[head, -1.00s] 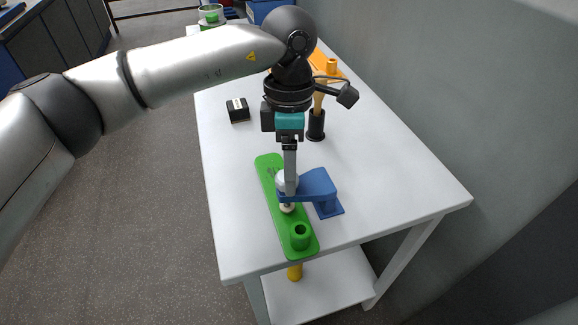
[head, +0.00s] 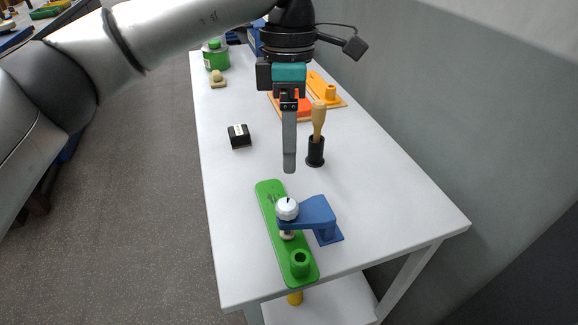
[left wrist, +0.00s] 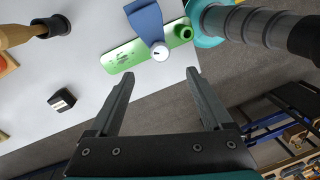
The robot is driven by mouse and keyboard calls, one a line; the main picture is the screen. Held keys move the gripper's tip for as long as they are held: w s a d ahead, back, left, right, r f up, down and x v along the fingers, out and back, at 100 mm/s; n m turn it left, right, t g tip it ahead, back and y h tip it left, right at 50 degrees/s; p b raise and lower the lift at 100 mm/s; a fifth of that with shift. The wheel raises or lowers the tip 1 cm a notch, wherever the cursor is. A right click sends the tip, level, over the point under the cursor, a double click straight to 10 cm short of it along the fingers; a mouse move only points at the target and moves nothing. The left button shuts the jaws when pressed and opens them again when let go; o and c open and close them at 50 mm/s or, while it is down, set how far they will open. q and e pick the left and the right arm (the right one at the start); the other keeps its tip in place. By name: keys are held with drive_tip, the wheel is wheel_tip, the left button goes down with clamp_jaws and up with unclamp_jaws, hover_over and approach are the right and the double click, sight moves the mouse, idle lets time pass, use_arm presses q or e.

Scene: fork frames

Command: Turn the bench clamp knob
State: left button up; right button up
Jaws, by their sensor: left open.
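The bench clamp is a blue bracket (head: 316,212) on the white table, with a round white knob (head: 287,208) on top of its arm. The knob carries a dark mark. A green plate (head: 268,207) lies under the clamp arm. My left gripper (head: 289,170) hangs above the table, behind and above the knob, apart from it. In the left wrist view its two fingers (left wrist: 160,85) are spread with nothing between them. The knob (left wrist: 160,53) shows there beyond the fingertips, and the blue bracket (left wrist: 147,20) and green plate (left wrist: 122,57) too. My right gripper is not in view.
A black holder (head: 315,152) with a wooden-handled tool (head: 318,118) stands behind the clamp. A small black block (head: 239,136) lies to the left. An orange part (head: 325,90) and a green tin (head: 215,55) are farther back. A grey wall runs along the right.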

use_arm(q)
drive_tip(key=shift+w+r, duration=0.2)
drive_tip(key=shift+r, duration=1.65)
